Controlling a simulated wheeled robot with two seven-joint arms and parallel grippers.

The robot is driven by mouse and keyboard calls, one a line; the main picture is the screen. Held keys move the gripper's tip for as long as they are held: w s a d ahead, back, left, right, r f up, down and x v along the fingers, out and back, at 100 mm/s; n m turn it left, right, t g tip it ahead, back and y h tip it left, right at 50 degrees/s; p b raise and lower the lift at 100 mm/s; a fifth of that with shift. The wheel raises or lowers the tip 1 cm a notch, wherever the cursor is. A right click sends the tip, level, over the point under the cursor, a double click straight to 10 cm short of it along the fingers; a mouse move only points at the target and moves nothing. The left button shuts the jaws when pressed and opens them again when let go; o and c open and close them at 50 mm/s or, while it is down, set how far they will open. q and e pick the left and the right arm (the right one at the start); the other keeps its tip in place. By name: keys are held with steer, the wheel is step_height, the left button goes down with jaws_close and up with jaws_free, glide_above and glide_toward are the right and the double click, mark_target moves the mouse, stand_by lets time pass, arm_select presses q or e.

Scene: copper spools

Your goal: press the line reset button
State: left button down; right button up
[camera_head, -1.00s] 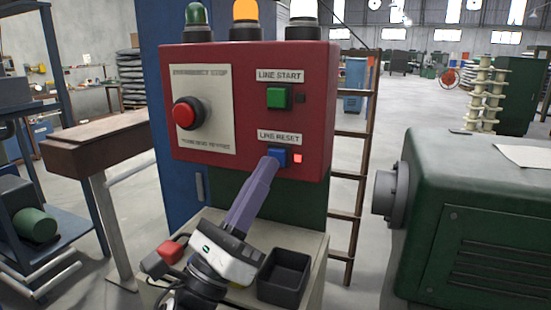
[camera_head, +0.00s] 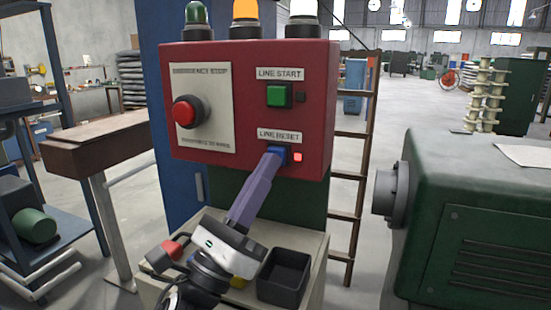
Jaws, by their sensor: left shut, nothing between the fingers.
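A red control box (camera_head: 318,110) stands upright in the middle of the view. The blue line reset button (camera_head: 284,153) is at its lower right, under the "LINE RESET" label. My left gripper (camera_head: 275,155) is shut and empty. Its purple fingers reach up from below, with their tips at the button and covering part of it. I cannot tell for certain whether the tips touch it. A small red light (camera_head: 298,157) is lit just right of the button. My right gripper is not in view.
The green line start button (camera_head: 279,95) is above, and a red emergency stop knob (camera_head: 186,112) is at left. A black bin (camera_head: 284,277) sits on the ledge below. A green machine (camera_head: 480,220) stands at right, with a ladder (camera_head: 350,190) behind the box.

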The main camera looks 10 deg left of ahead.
arm_select(q)
steer(key=shift+w+d, duration=0.1)
steer(key=shift+w, duration=0.3)
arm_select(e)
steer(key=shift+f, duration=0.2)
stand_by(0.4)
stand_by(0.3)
arm_select(q)
steer(key=shift+s, duration=0.85)
steer(key=shift+a, duration=0.2)
steer(key=s, duration=0.3)
steer(key=s+a, duration=0.1)
steer(key=s, duration=0.1)
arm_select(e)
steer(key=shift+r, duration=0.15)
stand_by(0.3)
